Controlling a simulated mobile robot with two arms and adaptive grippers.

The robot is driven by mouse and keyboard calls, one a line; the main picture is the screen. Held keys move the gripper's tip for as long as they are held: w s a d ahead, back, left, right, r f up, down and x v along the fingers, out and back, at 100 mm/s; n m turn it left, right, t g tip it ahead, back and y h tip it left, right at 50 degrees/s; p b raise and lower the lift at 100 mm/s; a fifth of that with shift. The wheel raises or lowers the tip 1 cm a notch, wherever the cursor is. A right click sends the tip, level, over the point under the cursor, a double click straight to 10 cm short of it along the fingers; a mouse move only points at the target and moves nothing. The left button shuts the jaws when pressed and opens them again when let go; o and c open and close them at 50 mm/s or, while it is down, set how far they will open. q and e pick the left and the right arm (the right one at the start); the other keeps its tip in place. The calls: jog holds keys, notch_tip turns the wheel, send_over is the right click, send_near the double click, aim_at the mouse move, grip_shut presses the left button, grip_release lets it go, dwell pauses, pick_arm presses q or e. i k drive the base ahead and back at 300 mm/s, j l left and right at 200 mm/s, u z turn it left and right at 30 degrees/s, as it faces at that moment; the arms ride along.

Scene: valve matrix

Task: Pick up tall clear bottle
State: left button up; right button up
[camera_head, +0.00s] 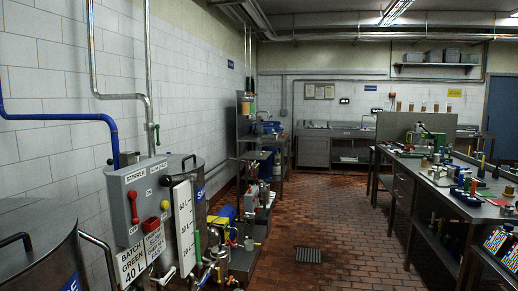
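I cannot make out a tall clear bottle with certainty in the head view. A small pale upright shape (277,168) stands near the metal bench on the left wall, but it is too small to tell what it is. Several small upright amber containers (411,106) stand in a row behind the workbench at the back right. Neither of my grippers shows in this view.
A grey control box (144,205) and steel tanks (40,245) with pipes stand close on the left. A long workbench (402,160) with cluttered tools runs along the right. The tiled floor (330,215) between is clear, with a drain grate (308,255).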

aim_at(258, 145)
jog(key=i+l+z, duration=0.15)
jog(key=i+z, duration=0.35)
jog(key=i, duration=3.2)
jog(key=i+l+u, duration=0.15)
jog(key=i+u, duration=0.3)
jog(key=i+l+u, duration=0.4)
jog(key=i, duration=0.25)
jog(key=i+l+u, duration=0.45)
jog(key=i+l, duration=0.05)
jog(key=l, duration=0.05)
